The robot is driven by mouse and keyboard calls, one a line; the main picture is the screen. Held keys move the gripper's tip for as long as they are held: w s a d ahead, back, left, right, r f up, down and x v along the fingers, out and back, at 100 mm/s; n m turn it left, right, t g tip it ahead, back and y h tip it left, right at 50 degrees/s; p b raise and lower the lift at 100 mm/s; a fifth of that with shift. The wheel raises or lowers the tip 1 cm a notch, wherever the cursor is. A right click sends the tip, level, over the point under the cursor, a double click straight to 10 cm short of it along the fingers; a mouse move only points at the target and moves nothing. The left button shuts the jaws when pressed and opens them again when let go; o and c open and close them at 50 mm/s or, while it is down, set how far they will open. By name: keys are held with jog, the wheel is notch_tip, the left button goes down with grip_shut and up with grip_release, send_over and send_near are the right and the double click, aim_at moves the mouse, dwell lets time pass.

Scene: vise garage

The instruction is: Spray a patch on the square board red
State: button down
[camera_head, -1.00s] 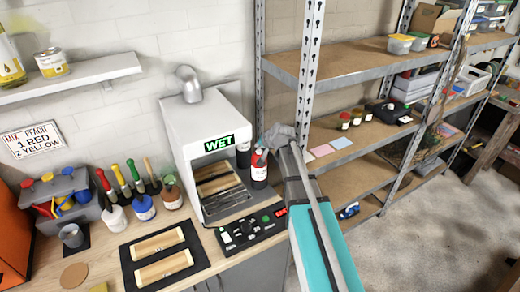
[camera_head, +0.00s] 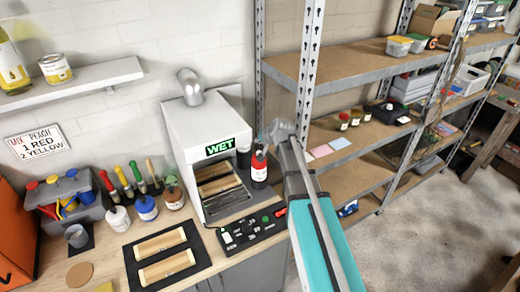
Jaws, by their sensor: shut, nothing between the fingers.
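No square board can be clearly made out. Wooden pieces (camera_head: 218,184) lie inside the booth (camera_head: 193,128), which shows a green "WET" sign (camera_head: 220,146).
A black tray (camera_head: 130,262) with two wooden pieces lies on the workbench. A control panel (camera_head: 250,234) sits before the booth. A metal shelf post (camera_head: 309,70) rises close behind my arm.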

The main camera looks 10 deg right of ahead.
jog(key=shift+r+p, duration=1.2)
jog(key=shift+r, duration=0.25)
dwell(1.0)
jog(key=s+f+n+g+h+b, duration=0.2)
jog(key=s+f+g+b, duration=0.2)
jog(key=s, duration=1)
jog(key=s+f+n+g+h+b, duration=0.1)
jog(key=s+f+g+b, duration=0.3)
jog(key=s+f, duration=0.6)
jog(key=s+n, duration=0.1)
jog(key=s, duration=0.3)
jog(key=shift+s+d+h, duration=0.25)
jog(key=shift+s+h, duration=0.1)
jog(key=shift+h, duration=0.05)
jog(key=shift+s, duration=0.1)
